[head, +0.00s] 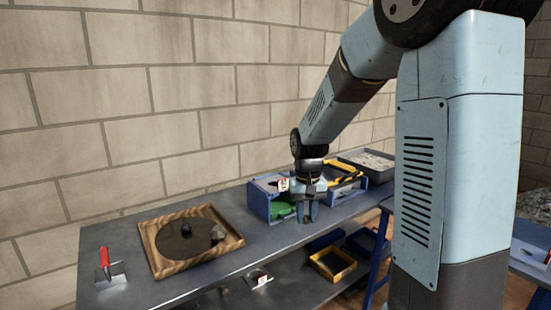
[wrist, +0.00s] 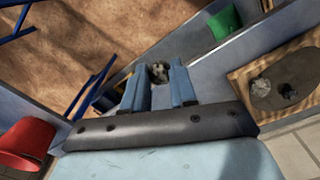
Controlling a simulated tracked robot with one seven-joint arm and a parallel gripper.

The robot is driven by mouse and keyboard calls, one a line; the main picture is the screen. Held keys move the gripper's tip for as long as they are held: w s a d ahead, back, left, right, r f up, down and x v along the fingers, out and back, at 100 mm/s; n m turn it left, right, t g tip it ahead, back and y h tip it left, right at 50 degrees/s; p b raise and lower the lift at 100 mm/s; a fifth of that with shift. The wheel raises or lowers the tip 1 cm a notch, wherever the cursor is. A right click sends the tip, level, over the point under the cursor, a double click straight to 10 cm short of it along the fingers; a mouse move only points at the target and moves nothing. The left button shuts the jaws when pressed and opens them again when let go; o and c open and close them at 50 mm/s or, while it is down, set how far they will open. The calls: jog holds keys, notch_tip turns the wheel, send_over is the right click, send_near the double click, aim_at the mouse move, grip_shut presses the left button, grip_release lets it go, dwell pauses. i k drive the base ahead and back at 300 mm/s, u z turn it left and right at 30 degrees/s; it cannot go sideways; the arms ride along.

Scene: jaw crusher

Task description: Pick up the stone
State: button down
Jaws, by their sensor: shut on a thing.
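My gripper (head: 307,217) is over the front part of the grey bench, just in front of the blue box. In the wrist view its two blue fingers (wrist: 159,78) are shut on a small speckled grey stone (wrist: 158,71), which sits between the fingertips. I cannot make out this stone in the head view; the fingers hide it. The fingers point down, and I cannot tell how far the stone is above the bench.
A red-handled trowel (head: 104,260) lies further left. A blue box (head: 259,204) with a green thing (head: 281,209) stands behind my gripper. A grey tray (head: 388,173) stands beyond.

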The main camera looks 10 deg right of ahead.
aim_at(186, 227)
jog(key=u, duration=0.05)
jog(key=i, duration=1.35)
